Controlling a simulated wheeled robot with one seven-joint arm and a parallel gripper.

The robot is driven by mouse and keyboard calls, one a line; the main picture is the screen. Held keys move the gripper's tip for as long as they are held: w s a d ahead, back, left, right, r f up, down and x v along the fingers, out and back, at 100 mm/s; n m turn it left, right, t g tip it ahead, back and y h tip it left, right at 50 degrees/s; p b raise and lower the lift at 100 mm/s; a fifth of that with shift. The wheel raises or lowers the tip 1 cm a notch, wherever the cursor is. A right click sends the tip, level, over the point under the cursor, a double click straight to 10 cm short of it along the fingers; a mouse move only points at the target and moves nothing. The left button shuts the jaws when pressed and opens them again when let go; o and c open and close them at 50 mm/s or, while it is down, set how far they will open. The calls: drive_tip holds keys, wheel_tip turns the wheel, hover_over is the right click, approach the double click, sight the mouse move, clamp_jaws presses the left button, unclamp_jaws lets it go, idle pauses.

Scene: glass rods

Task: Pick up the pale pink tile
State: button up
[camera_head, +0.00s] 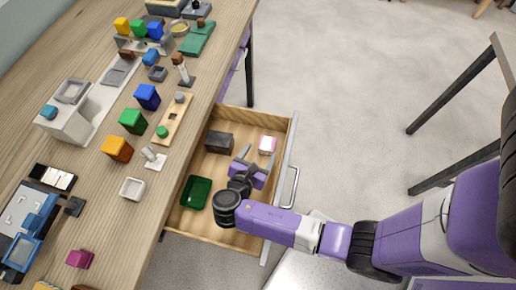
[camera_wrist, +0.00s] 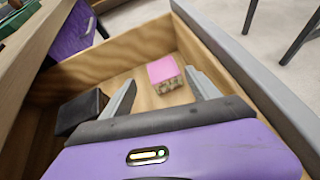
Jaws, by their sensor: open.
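The pale pink tile (camera_head: 267,144) lies on the floor of the open wooden drawer, near its far right corner. In the wrist view the tile (camera_wrist: 163,70) has a pink top and a mottled, lighter side. My gripper (camera_head: 257,157) reaches into the drawer from the front side, with its jaws open and empty. In the wrist view my gripper (camera_wrist: 160,80) has one finger to each side of the tile in the picture. The tile appears to be beyond the fingertips, and I see no contact.
The drawer (camera_head: 219,235) also holds a dark block (camera_head: 219,142) and a green tray (camera_head: 196,192). Its front panel (camera_wrist: 225,50) runs close on the right. The wooden table (camera_head: 103,205) carries several coloured blocks and fixtures. The floor to the right is largely clear.

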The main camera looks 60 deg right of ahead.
sight(267, 145)
drive_tip(key=shift+s+a+g+h, duration=0.15)
drive_tip(key=shift+a+g+h, duration=0.15)
drive_tip(key=shift+g, duration=0.1)
drive_tip(key=shift+f+x, duration=0.15)
drive_tip(key=shift+x, duration=1.75)
drive_tip(key=shift+f+x, duration=0.2)
drive_tip(key=shift+x, duration=1.65)
drive_tip(key=shift+a, duration=0.15)
drive_tip(key=c, duration=1.4)
drive_tip(key=shift+r, duration=0.15)
